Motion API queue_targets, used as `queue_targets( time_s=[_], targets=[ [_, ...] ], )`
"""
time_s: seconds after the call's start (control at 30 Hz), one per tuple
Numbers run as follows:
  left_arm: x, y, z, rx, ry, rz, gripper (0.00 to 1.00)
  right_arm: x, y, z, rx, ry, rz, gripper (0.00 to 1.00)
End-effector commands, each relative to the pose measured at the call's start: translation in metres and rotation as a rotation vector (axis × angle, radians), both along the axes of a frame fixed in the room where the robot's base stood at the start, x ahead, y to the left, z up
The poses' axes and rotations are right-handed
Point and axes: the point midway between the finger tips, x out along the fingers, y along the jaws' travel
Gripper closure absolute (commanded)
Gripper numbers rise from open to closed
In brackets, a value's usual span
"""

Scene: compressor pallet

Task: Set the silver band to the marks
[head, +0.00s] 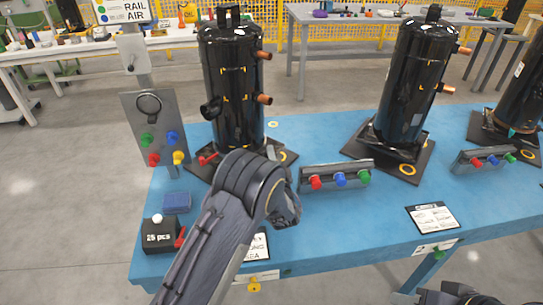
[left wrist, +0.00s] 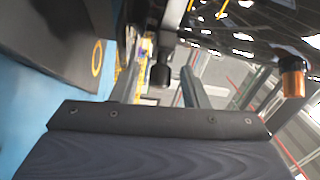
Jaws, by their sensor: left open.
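The near-left black compressor (head: 232,100) stands upright on a dark base plate, with small yellow corner marks (head: 226,97) on its side and copper stubs on its right. I cannot make out a silver band in either view. My left arm reaches up from the bottom in front of this compressor. In the left wrist view my left gripper (left wrist: 160,82) is open, its two fingers apart, with a dark cylindrical stub (left wrist: 160,75) showing between them. I cannot tell whether the stub is touched. A copper stub (left wrist: 292,82) shows at the right. My right gripper is not clearly seen.
The blue table (head: 310,225) carries two more compressors (head: 408,85) (head: 522,100). Knob bars (head: 337,177) (head: 487,158) stand in front. A grey knob panel (head: 155,125), a blue block (head: 176,203) and a black "25 pcs" box (head: 160,236) are at the left.

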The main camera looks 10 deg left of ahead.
Motion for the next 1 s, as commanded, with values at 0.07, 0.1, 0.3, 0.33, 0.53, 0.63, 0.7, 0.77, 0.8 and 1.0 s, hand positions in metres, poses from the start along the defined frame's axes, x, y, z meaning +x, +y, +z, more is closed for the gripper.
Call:
queue_targets(
  time_s=[0.07,0.1,0.3,0.33,0.53,0.63,0.7,0.77,0.8,1.0],
  targets=[
    [0.0067,0.0022,0.0006,0.001,-0.001,0.000,0.59,0.0000,0.0000,0.0010,0.000,0.000,0.000,0.64],
    [0.0086,0.0028,0.0006,0.001,0.000,0.000,0.59,0.0000,0.0000,0.0011,0.000,0.000,0.000,0.64],
    [0.0113,0.0035,0.0005,0.001,0.001,0.000,0.59,0.0000,0.0000,0.0011,0.000,0.000,0.000,0.64],
    [0.0113,0.0035,0.0005,0.001,0.001,0.000,0.59,0.0000,0.0000,0.0011,0.000,0.000,0.000,0.64],
    [0.0110,0.0036,0.0006,0.001,0.001,0.001,0.76,0.0000,0.0000,0.0010,0.000,0.000,0.000,0.64],
    [0.0109,0.0035,0.0007,0.001,0.001,0.001,0.89,0.0000,0.0000,0.0010,0.000,0.000,0.000,0.64],
    [0.0109,0.0036,0.0007,0.000,0.001,0.001,0.98,0.0000,0.0000,0.0010,0.000,0.000,0.000,0.64],
    [0.0109,0.0036,0.0008,0.000,0.001,0.001,1.00,0.0000,0.0000,0.0010,0.000,0.000,0.000,0.64],
    [0.0109,0.0036,0.0008,0.000,0.001,0.001,1.00,0.0000,0.0000,0.0010,0.000,0.000,0.000,0.64],
    [0.0112,0.0037,0.0056,-0.001,-0.002,0.001,1.00,0.0000,0.0000,-0.0016,0.000,0.000,0.000,0.64]
  ],
)
